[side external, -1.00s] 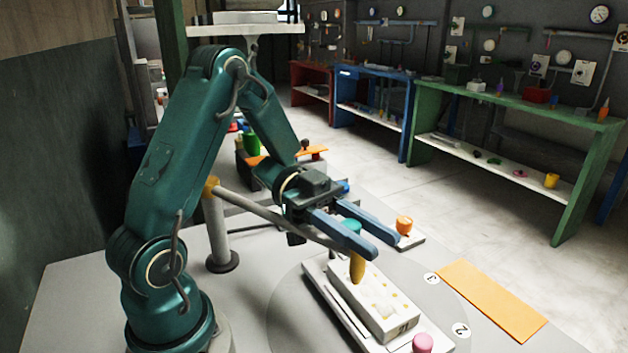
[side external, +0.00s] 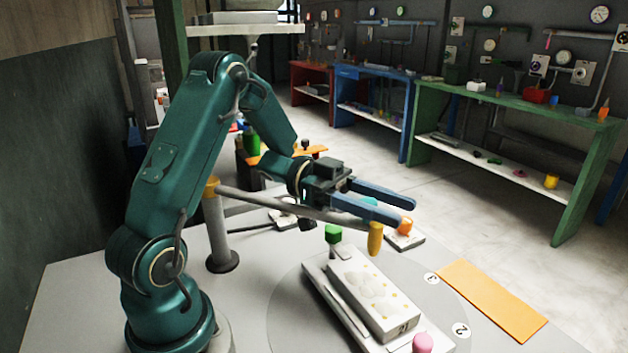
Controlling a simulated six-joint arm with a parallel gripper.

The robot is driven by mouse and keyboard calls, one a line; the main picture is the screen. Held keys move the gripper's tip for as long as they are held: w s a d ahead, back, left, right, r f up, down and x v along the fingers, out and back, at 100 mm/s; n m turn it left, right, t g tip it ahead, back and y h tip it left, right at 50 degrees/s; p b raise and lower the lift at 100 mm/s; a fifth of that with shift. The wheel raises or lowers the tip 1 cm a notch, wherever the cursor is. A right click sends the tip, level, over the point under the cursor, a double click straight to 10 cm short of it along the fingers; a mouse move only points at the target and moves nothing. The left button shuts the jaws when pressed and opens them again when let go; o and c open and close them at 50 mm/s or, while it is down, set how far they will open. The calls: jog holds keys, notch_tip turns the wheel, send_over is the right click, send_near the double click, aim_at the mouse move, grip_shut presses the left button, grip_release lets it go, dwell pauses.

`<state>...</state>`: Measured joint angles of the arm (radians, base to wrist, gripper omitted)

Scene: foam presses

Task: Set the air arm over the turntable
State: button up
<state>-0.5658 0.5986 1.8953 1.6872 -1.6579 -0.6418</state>
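The air arm (side external: 290,208) is a grey pipe on a grey post with a yellow collar. A yellow nozzle (side external: 375,238) hangs at its far end, with a teal knob (side external: 370,202) above. The nozzle appears near the back edge of the grey turntable (side external: 290,318), beyond the white mould block (side external: 368,292). My gripper (side external: 407,211) has its two blue fingers on either side of the teal knob and appears shut on it, though the near finger partly hides the contact. The block has small yellow dots and faint round shapes on top.
A green knob (side external: 333,233) stands behind the block and a pink knob (side external: 423,343) at its front. An orange knob (side external: 405,226) on a white base is close beyond the nozzle. An orange strip (side external: 490,300) lies right of the turntable. Workbenches stand further back.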

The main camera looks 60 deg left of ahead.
aim_at(362, 198)
jog(key=shift+o, duration=1.2)
jog(key=shift+v, duration=2.6)
